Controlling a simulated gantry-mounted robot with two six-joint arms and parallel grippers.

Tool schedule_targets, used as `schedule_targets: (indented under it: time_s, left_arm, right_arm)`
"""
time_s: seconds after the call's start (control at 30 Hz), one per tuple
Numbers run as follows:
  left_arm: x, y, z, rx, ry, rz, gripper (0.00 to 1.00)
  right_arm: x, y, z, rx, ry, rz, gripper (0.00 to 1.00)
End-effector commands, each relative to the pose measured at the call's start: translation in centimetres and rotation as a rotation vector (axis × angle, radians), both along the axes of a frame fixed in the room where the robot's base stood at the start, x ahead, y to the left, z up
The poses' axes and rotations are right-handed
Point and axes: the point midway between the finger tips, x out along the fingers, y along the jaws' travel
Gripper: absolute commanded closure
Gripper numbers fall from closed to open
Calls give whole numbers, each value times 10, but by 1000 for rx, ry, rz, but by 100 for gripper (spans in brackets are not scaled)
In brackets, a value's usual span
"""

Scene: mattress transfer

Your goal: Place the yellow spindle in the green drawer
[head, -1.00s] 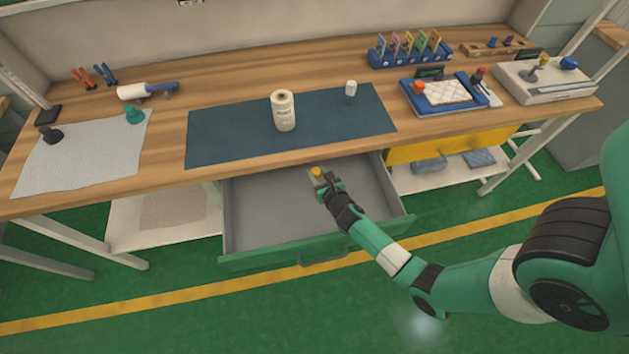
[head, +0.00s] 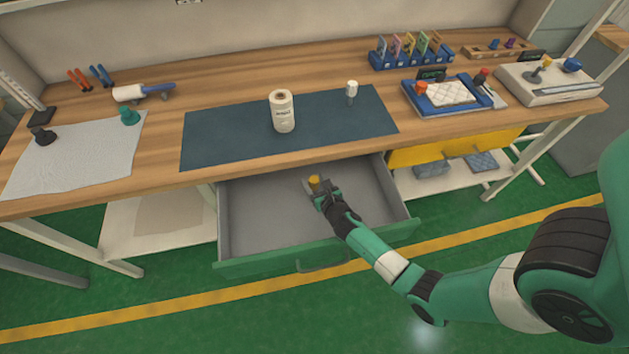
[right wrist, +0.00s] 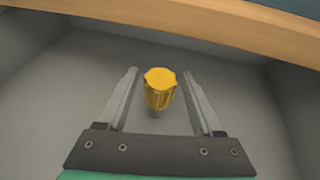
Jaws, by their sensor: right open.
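The yellow spindle (head: 314,183) is at the open green drawer (head: 285,262), over its grey floor. In the right wrist view the yellow spindle (right wrist: 160,88) stands upright between the two fingers, with a visible gap on each side. My right gripper (head: 314,190) is open around it, inside the drawer space; the fingers (right wrist: 158,100) do not touch it. Whether the spindle's lower end rests on the drawer floor is hard to tell. My left gripper is not in view.
The wooden table edge (head: 265,164) overhangs the back of the drawer. A blue mat (head: 235,135) holds a white thread cone (head: 283,111) and a small white-topped spindle (head: 351,91). The yellow drawer (head: 440,150) hangs to the right. The green drawer's left part is empty.

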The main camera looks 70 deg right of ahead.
Motion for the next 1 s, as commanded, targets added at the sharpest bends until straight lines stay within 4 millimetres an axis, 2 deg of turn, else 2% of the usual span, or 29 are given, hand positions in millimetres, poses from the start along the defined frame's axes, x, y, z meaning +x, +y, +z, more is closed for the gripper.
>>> schedule_targets:
  time_s: [0.17, 0.43, 0.67, 1.0]
  left_arm:
    - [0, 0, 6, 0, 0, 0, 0]
    - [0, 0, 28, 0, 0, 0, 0]
    - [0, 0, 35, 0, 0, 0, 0]
    - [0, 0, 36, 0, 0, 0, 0]
  right_arm:
    - [-4, 4, 6, 1, 2, 0, 32]
    - [-44, 43, 31, 0, 3, 4, 32]
    - [-73, 72, 45, 1, 2, 4, 32]
    - [-80, 77, 48, 0, 0, 0, 32]
